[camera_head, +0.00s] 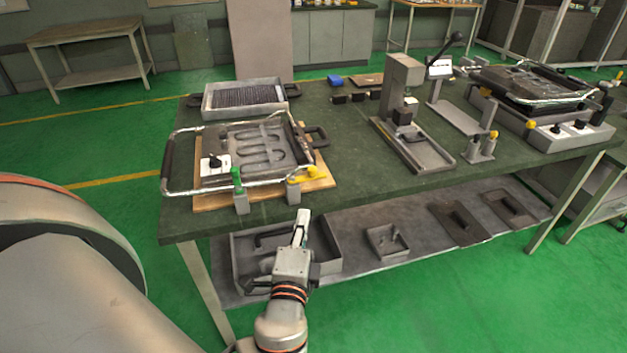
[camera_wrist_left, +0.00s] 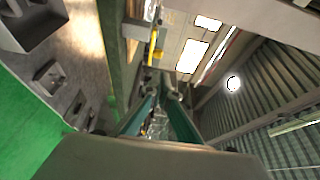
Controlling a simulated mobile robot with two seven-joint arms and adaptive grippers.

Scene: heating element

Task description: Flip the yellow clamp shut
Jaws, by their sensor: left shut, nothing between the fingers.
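The yellow clamp (camera_head: 314,172) is on a grey block (camera_head: 293,191) at the front right corner of the near-left fixture, close to the table's front edge. Its yellow handle points to the right, away from the heating plate (camera_head: 255,148). It also shows as a yellow bar in the left wrist view (camera_wrist_left: 153,47). My left gripper (camera_head: 303,217) is shut and empty, in front of the table edge and just below the clamp, apart from it. Its fingers (camera_wrist_left: 161,98) point up toward the clamp in the wrist view. My right gripper is not in view.
A green-handled clamp (camera_head: 237,181) stands upright left of the yellow one. A metal wire frame (camera_head: 215,191) runs around the plate, close behind both clamps. A press (camera_head: 405,90) stands in mid-table. A lower shelf (camera_head: 350,245) with trays lies under the tabletop.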

